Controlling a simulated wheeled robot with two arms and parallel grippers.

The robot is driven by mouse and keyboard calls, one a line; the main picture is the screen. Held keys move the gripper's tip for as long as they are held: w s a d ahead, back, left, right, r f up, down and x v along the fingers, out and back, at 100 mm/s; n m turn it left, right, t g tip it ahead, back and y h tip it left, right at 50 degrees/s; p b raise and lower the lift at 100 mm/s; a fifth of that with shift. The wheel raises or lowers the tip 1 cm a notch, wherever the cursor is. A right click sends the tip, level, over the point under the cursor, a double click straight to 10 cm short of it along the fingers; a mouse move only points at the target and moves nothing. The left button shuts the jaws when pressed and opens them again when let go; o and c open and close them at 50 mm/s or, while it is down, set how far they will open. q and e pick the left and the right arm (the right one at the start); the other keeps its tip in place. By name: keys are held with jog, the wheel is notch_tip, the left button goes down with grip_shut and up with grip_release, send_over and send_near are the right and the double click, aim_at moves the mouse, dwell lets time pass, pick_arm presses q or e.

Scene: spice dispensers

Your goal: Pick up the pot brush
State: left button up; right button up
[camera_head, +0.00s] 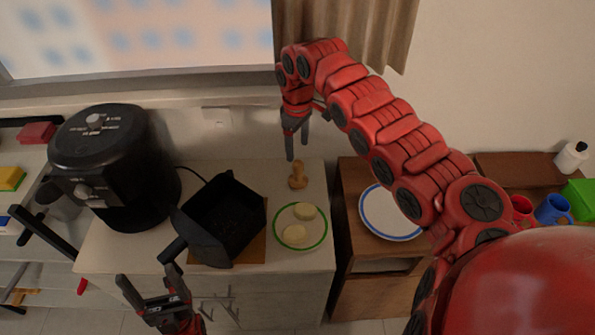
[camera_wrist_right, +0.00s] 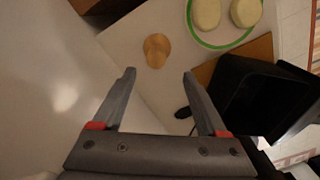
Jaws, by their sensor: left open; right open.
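The pot brush (camera_head: 298,176), a small light-brown wooden piece, stands on the pale counter between the black basket and the wall. My right gripper (camera_head: 297,150) is open and empty, pointing down just behind and above the brush. In the right wrist view the brush (camera_wrist_right: 156,49) shows beyond the open fingertips, roughly centred between them; the fingers do not touch it. Its lower part is hidden from above. My left gripper (camera_head: 147,277) is open and empty at the front left, near the counter's front edge.
A green-rimmed plate (camera_head: 321,240) with two pale round pieces lies close in front of the brush. A black basket (camera_head: 225,220) sits on a brown board to its left, beside a black air fryer (camera_head: 112,170). A blue-rimmed plate (camera_head: 368,222) rests on the wooden cabinet at right.

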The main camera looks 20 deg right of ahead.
aim_at(297, 162)
jog(key=f, duration=0.2)
jog(key=f+p, duration=0.1)
jog(key=f, duration=0.1)
jog(key=f+p, duration=0.1)
jog(key=f, duration=0.2)
jog(key=shift+w, duration=0.4)
jog(key=shift+s+f, duration=0.1)
jog(key=shift+f, duration=0.2)
notch_tip(297, 162, down, 5)
jog(key=shift+r+p, duration=0.2)
jog(key=shift+p, duration=1)
jog(key=shift+f, duration=0.25)
jog(key=shift+d, duration=0.1)
jog(key=shift+w, duration=0.2)
jog(key=shift+c, duration=0.2)
grip_shut()
